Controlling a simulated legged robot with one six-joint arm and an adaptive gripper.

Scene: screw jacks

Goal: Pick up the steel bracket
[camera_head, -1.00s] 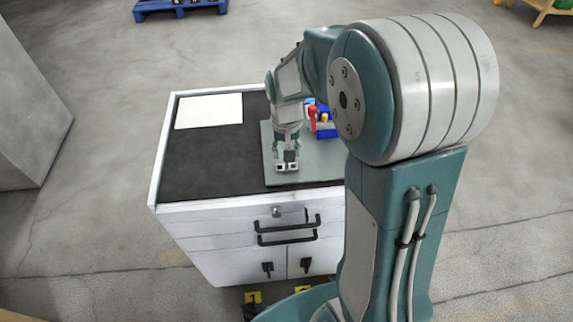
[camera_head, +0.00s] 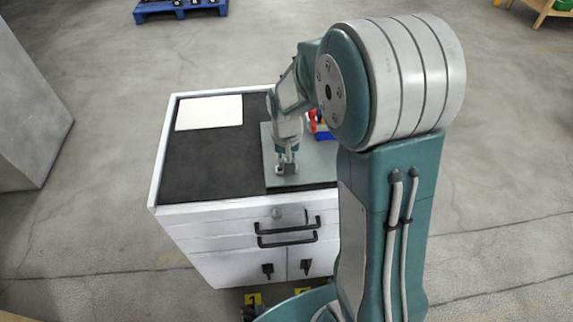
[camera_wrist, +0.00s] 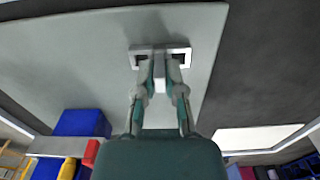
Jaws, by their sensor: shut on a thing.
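The steel bracket (camera_wrist: 142,54) is a small pale metal piece with two dark square openings, seen in the wrist view over the grey plate (camera_wrist: 60,70). My gripper (camera_wrist: 160,76) is shut on its middle part between the openings. In the head view, my gripper (camera_head: 286,160) points down at the front part of the grey plate (camera_head: 312,176). The bracket is small there and partly hidden by the fingers. I cannot tell whether it touches the plate.
A white sheet (camera_head: 209,112) lies on the cabinet's dark top (camera_head: 210,160).

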